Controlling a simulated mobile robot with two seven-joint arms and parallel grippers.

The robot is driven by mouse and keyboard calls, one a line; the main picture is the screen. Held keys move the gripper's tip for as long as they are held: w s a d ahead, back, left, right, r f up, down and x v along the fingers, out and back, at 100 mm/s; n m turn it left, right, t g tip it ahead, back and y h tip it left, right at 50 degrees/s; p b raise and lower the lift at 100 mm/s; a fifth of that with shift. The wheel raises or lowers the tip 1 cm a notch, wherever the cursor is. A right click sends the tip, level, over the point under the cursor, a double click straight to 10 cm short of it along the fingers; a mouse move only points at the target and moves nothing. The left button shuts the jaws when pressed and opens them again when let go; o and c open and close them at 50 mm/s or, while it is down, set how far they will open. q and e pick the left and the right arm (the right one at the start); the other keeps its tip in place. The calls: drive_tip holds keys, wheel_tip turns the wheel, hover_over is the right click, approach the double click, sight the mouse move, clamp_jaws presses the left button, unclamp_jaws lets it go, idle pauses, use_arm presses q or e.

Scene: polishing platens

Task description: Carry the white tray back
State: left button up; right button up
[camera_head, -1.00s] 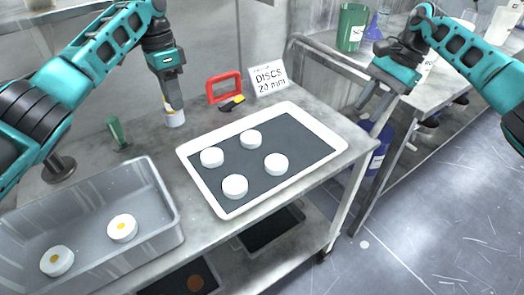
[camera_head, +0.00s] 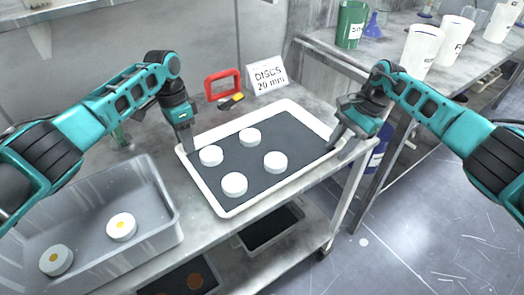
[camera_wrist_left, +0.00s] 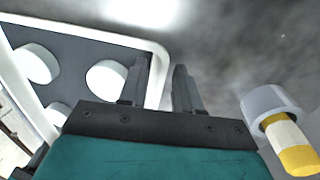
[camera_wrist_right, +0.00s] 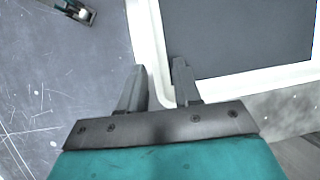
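The white tray (camera_head: 228,212) lies on the metal bench with a dark mat inside. Several white discs (camera_head: 234,184) stand on its mat. My left gripper (camera_head: 186,146) is at the tray's left end, pointing down. In the left wrist view its open fingers (camera_wrist_left: 160,85) stand on either side of the tray rim (camera_wrist_left: 158,55). My right gripper (camera_head: 340,140) is at the tray's right end. In the right wrist view its open fingers (camera_wrist_right: 160,85) straddle the rim (camera_wrist_right: 145,30) near a corner. Contact with the rim cannot be made out in either view.
A clear grey bin (camera_head: 172,240) with two spotted discs stands left of the tray. A red frame (camera_head: 222,86) and a "DISCS 20 mm" sign (camera_head: 268,75) stand behind it. A yellow-and-white bottle (camera_wrist_left: 285,135) is close to my left gripper. Another bench with containers is at right.

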use_arm(q)
drive_tip(key=shift+f, duration=0.15)
use_arm(e)
drive_tip(key=shift+f, duration=0.1)
use_arm(q)
drive_tip(key=shift+c, duration=0.2)
use_arm(e)
drive_tip(key=shift+c, duration=0.2)
use_arm(q)
clamp_jaws()
use_arm(e)
clamp_jaws()
use_arm(q)
drive_tip(key=shift+d, duration=0.1)
